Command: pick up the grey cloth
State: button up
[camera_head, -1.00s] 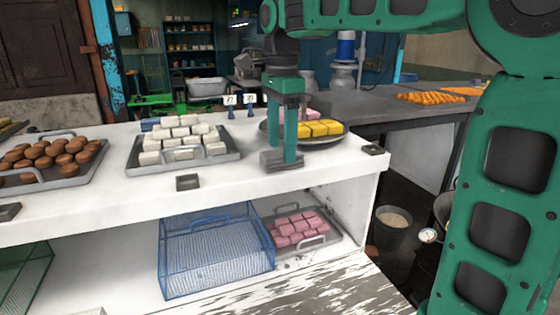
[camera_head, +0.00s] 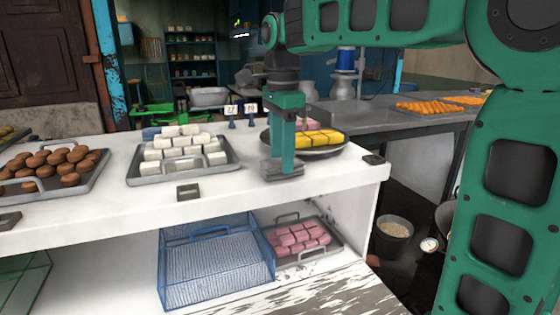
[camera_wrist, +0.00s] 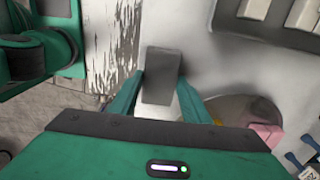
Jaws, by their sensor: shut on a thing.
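The grey cloth (camera_head: 275,170) is a small dark grey, flat-sided piece near the front right part of the white counter, in front of the round tray with yellow pieces. My gripper (camera_head: 283,165) points down with its green fingers closed around it. In the wrist view the cloth (camera_wrist: 161,72) sits between the two fingertips of my gripper (camera_wrist: 160,88) as a grey rectangle. I cannot tell whether it touches the counter or hangs just above it. The fingers hide part of it in the head view.
A tray of white blocks (camera_head: 133,178) and a tray of brown rounds (camera_head: 98,172) stand to the left. The round tray (camera_head: 340,148) is close behind my gripper. A blue wire basket (camera_head: 215,265) and a tray of pink blocks (camera_head: 335,247) are on the lower shelf.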

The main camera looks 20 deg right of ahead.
aim_at(278, 162)
jog(key=r, duration=0.2)
jog(key=a+r, duration=0.1)
jog(key=r, duration=0.1)
jog(key=shift+s+r, duration=0.15)
jog(key=shift+r, duration=0.15)
jog(key=s+a+r, duration=0.5)
jog(key=a+r, duration=0.1)
jog(key=a, duration=0.3)
jog(key=shift+s, duration=0.35)
jog(key=shift+r, duration=0.1)
jog(key=o, duration=0.6)
jog(key=c, duration=0.4)
